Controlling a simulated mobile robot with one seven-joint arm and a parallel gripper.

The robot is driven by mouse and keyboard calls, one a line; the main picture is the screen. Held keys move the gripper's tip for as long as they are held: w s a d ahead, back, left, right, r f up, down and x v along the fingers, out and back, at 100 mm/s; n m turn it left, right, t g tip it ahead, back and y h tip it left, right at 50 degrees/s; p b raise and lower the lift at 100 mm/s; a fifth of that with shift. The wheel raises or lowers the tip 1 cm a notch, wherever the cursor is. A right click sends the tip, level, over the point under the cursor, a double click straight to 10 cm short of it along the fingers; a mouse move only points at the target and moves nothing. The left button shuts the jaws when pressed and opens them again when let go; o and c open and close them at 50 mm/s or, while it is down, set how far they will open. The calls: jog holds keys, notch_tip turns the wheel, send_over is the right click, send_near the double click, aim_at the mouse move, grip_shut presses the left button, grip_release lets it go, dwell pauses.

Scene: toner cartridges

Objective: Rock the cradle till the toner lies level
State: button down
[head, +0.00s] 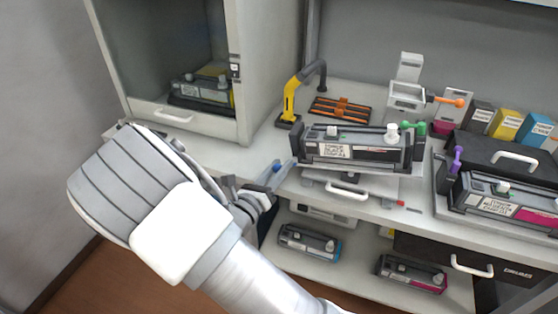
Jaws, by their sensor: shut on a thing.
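The cradle (347,190) is a pale base with a white front handle, on the counter in the middle of the head view. A long black toner cartridge (370,153) with a white label rests on it, with green and white knobs at its right end. My gripper (276,178) is at the left end of the cradle, shut on a small blue handle (276,166). The jaws are small and partly hidden by my wrist, so the exact contact is unclear. The toner inside the cartridge cannot be seen, so its level cannot be told.
A yellow clamp arm (291,100) and orange-black rack (340,109) stand behind the cradle. A magenta-labelled cartridge (505,201) is at right. An open cabinet (245,100) stands at left. Cartridges (310,244) lie on the shelf below. Little counter is free.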

jog(key=shift+a+f, duration=0.15)
jog(key=shift+f, duration=0.05)
jog(key=c, duration=0.6)
grip_release()
jog(key=shift+r, duration=0.1)
jog(key=shift+s, duration=0.1)
jog(key=p+v, duration=0.1)
jog(key=v, duration=1.6)
jog(key=shift+s, duration=0.1)
